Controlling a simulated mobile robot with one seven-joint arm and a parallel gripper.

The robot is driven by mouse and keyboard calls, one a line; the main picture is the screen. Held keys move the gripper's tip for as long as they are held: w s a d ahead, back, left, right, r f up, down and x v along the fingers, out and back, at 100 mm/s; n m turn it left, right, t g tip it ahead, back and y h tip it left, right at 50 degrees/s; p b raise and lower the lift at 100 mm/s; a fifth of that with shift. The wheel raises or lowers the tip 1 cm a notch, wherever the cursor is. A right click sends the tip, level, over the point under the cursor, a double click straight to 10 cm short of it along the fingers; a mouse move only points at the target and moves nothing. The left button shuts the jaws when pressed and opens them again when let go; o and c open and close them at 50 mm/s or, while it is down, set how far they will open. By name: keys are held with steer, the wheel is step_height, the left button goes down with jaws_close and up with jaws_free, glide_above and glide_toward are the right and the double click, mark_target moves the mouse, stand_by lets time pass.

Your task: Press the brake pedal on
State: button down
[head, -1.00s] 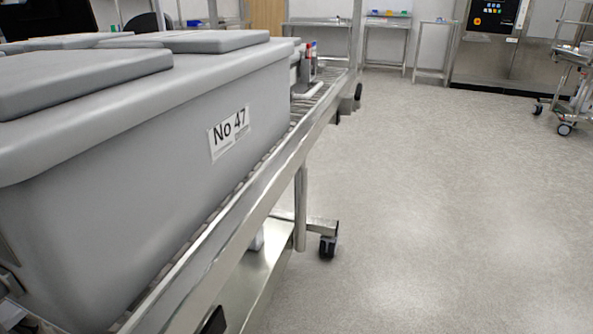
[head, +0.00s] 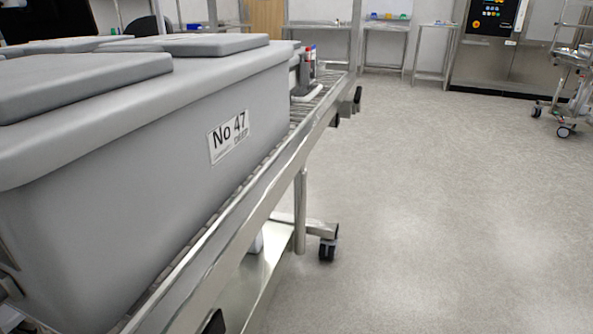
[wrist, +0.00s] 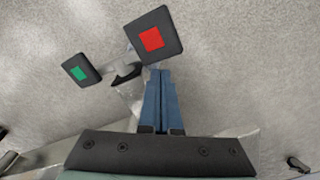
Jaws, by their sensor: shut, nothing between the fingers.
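In the wrist view, a dark pedal with a red square (wrist: 152,40) is at the upper middle, just beyond my fingertips. A second dark pedal with a green square (wrist: 79,72) is to its left and lower in the picture. Both pedals join a grey metal bracket, partly hidden by my gripper. No lettering shows which pedal is which. My gripper (wrist: 159,72) is shut and empty, its blue fingers together. The fingertips overlap the lower edge of the red-marked pedal in the picture; I cannot tell whether they touch it. The head view shows neither the pedals nor my gripper.
In the head view, a metal cart (head: 245,215) carries a large grey tub (head: 130,190) labelled No 47, filling the left side. A caster (head: 328,245) stands below it. The floor (head: 430,220) to the right is clear. A wheeled trolley (head: 575,95) stands far right.

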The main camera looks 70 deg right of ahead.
steer(key=shift+f+b, duration=1)
steer(key=shift+f, duration=0.5)
stand_by(0.8)
step_height(320, 180, up, 7)
steer(key=p, duration=0.8)
stand_by(0.6)
